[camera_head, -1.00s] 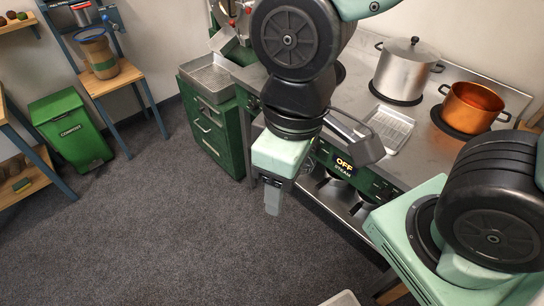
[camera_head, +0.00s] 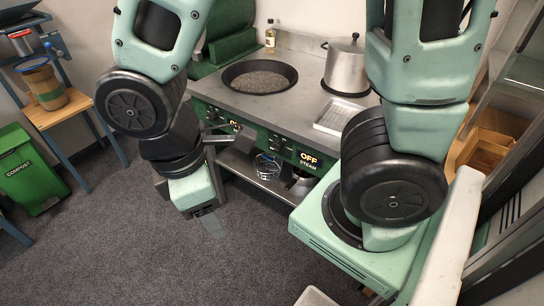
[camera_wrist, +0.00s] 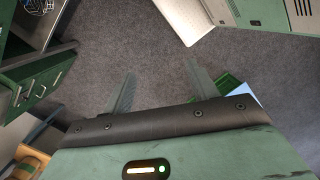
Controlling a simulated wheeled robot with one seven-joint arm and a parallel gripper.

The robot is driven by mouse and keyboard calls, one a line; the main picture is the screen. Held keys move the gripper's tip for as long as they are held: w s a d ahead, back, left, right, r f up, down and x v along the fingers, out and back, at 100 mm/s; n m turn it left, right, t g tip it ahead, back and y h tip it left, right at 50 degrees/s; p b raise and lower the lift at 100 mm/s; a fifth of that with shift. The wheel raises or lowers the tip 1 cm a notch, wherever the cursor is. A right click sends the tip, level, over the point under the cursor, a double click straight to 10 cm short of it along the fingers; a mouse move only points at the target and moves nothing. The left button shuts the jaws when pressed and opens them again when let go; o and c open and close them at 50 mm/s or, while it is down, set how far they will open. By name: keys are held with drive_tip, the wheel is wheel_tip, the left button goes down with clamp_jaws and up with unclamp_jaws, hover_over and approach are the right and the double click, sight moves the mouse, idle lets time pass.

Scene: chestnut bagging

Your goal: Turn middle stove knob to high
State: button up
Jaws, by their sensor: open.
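The stove's green front panel (camera_head: 258,141) carries displays. One display (camera_head: 310,158) reads OFF with STEAM below it. Another display (camera_head: 236,126) is partly hidden by my arm. A dark knob (camera_head: 277,144) sits on the panel between these displays; it is small, and its setting and whether it is the middle one cannot be told. My gripper (camera_head: 207,222) hangs low over the floor, in front of and left of the panel, apart from every knob. In the wrist view my gripper's fingers (camera_wrist: 162,88) are spread and empty above the carpet.
A wide pan (camera_head: 259,78) and a lidded silver pot (camera_head: 345,66) stand on the stove top, with a tray (camera_head: 340,117) nearby. A wire basket (camera_head: 267,166) sits on the lower shelf. A green compost bin (camera_head: 30,170) stands left. The carpet (camera_head: 110,240) is open.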

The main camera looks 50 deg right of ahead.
drive_tip(key=w+d+f+n+g+h+b, duration=0.15)
drive_tip(key=d+f+n+b, duration=0.3)
drive_tip(key=f, duration=0.45)
drive_tip(key=w+d+f+n+h+b, duration=0.25)
drive_tip(key=d+f+n+b, duration=0.2)
drive_tip(key=f, duration=0.35)
drive_tip(key=n+t+h+b, duration=0.6)
drive_tip(key=n+h+b, duration=0.75)
drive_tip(key=n, duration=1.05)
approach(275, 150)
drive_tip(key=shift+y, duration=0.55)
drive_tip(key=d+b, duration=0.1)
drive_tip(key=d, duration=0.2)
drive_tip(key=w+d+b, duration=0.1)
drive_tip(key=d+b, duration=0.1)
drive_tip(key=d, duration=0.1)
drive_tip(key=d+r+b, duration=0.1)
drive_tip(key=d, duration=0.2)
drive_tip(key=shift+w+d+b, duration=0.3)
drive_tip(key=shift+d+b, duration=0.05)
drive_tip(key=shift+c, duration=0.2)
drive_tip(key=shift+m, duration=0.3)
drive_tip(key=c, duration=0.9)
